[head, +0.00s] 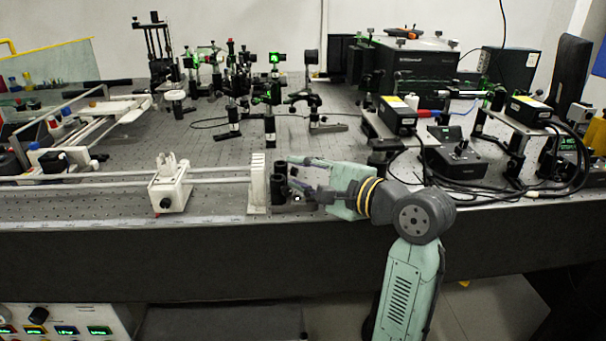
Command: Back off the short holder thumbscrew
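A short dark post holder (279,182) stands near the front edge of the bench, just right of a white upright block. My gripper (298,187) reaches in from the right, its dark fingers pointing left at this holder. The fingers are very close to the holder or touching it; I cannot tell which. A thumbscrew on this holder cannot be made out; the fingers and the small scale hide that side. The gap between the fingertips is too small and dark to read.
The white ribbed block (257,184) stands close left of the holder. Farther left, a white carriage (170,192) with a black knob sits on a rail (222,176). Optics posts (270,125) stand behind. Cables and a black control box (455,160) lie right. The bench's front edge is near.

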